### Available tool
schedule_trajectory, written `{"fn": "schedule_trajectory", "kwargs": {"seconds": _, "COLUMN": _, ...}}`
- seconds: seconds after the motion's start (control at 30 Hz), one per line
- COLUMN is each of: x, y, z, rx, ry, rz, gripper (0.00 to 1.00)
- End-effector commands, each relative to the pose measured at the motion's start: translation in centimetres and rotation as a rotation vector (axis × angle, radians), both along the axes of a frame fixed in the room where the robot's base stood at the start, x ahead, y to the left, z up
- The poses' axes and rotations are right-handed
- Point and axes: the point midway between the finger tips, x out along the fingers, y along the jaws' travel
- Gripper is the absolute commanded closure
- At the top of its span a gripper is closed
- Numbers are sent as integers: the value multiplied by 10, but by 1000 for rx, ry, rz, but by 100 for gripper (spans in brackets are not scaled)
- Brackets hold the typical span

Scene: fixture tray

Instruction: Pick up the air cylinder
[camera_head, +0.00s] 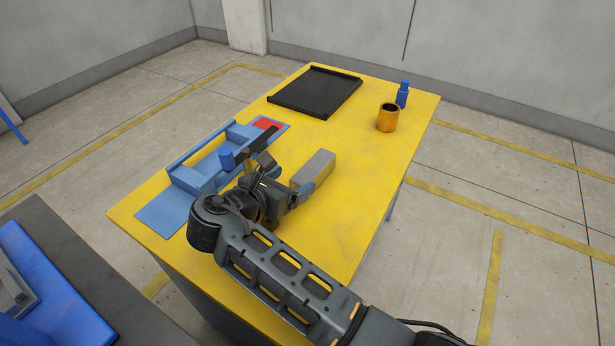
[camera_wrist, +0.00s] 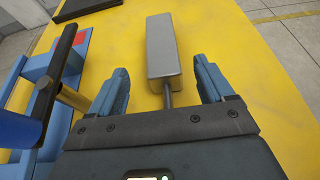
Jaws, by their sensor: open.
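The air cylinder, a grey rectangular body with a thin dark rod, lies on the yellow table (camera_head: 375,165) in the head view (camera_head: 318,167). It also shows at the top centre of the wrist view (camera_wrist: 162,48), rod end toward me. My gripper (camera_wrist: 165,88) is open, its two blue fingers on either side of the rod, near the closer end of the grey body. Gaps show on both sides in the wrist view. The rod's near end is hidden behind my gripper's dark front plate. I cannot tell the fingers' height above the table.
A blue fixture (camera_head: 165,211) with a red patch (camera_head: 266,124), dark bar and blue knob (camera_head: 227,160) stands close on the left. A black tray (camera_head: 313,92), an orange cup (camera_head: 387,118) and a blue bottle-shaped part (camera_head: 403,94) stand farther back.

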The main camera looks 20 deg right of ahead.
Motion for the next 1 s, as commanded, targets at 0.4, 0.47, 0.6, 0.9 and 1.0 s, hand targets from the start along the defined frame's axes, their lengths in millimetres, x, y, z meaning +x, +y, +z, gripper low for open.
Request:
{"fn": "schedule_trajectory", "kwargs": {"seconds": 0.4, "x": 22, "y": -38, "z": -14, "rx": 0, "ry": 1, "rz": -4, "gripper": 19}}
{"fn": "schedule_trajectory", "kwargs": {"seconds": 0.47, "x": 26, "y": -46, "z": -15, "rx": 0, "ry": 0, "rz": -4, "gripper": 19}}
{"fn": "schedule_trajectory", "kwargs": {"seconds": 0.6, "x": 35, "y": -58, "z": -22, "rx": 0, "ry": 0, "rz": -2, "gripper": 19}}
{"fn": "schedule_trajectory", "kwargs": {"seconds": 0.9, "x": 39, "y": -62, "z": -24, "rx": 0, "ry": 0, "rz": -1, "gripper": 19}}
{"fn": "schedule_trajectory", "kwargs": {"seconds": 1.0, "x": 38, "y": -62, "z": -24, "rx": 0, "ry": 0, "rz": -1, "gripper": 27}}
